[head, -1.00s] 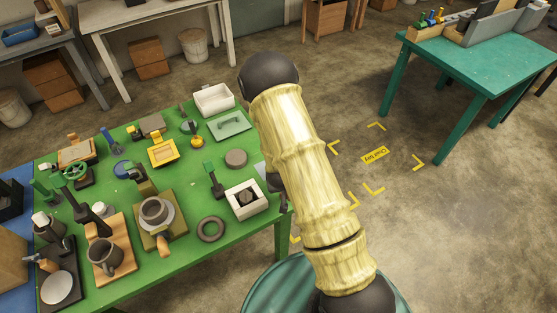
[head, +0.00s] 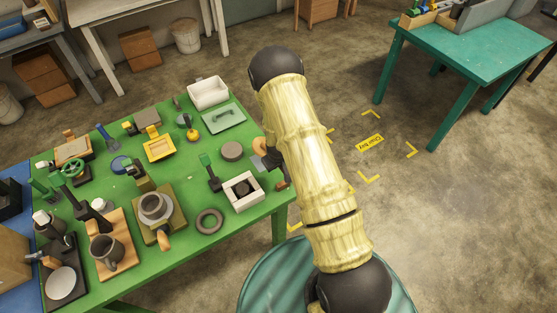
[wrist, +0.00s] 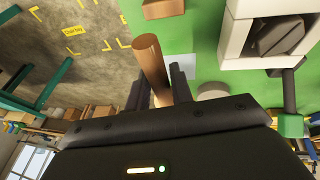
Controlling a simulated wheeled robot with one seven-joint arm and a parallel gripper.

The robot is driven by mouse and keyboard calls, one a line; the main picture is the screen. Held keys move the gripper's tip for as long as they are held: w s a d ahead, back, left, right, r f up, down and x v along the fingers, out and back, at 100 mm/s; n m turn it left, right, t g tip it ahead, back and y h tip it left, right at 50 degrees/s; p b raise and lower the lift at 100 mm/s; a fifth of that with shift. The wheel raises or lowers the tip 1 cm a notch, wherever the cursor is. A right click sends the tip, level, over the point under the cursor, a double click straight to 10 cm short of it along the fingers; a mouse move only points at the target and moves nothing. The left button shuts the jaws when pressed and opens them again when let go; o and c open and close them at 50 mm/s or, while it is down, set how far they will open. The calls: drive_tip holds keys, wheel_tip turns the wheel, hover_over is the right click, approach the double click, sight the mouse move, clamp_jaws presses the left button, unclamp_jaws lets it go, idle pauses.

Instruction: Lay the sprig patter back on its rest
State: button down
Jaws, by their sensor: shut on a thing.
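My gripper (wrist: 158,88) is shut on a brown wooden cylinder, which I take to be the sprig patter (wrist: 150,62), held between the two dark fingers. In the head view my gripper (head: 279,168) is mostly behind my arm, at the right edge of the green table; an orange-brown bit (head: 266,152) shows beside it. A thin grey plate (head: 258,163) shows just left of the gripper; I cannot tell if it is lying on the table. Another short brown wooden piece (wrist: 163,8) is at the table edge. I cannot make out which thing is the rest.
A white square box (head: 243,204) with a dark block inside stands left of the gripper.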

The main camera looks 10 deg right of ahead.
drive_tip(key=shift+w+b, duration=0.1)
drive_tip(key=shift+b, duration=0.25)
wheel_tip(320, 180, down, 5)
drive_tip(key=b, duration=0.3)
drive_tip(key=shift+a+r+b, duration=0.1)
drive_tip(key=shift+r+b, duration=0.05)
drive_tip(key=shift+b, duration=0.2)
drive_tip(key=shift+f+b, duration=0.5)
drive_tip(key=shift+f, duration=0.15)
drive_tip(key=shift+f+b, duration=0.95)
drive_tip(key=shift+f, duration=0.05)
idle(0.6)
drive_tip(key=c, duration=1.1)
unclamp_jaws()
drive_tip(key=shift+c, duration=0.2)
drive_tip(key=shift+p+v, duration=2.5)
drive_tip(key=shift+v, duration=1.55)
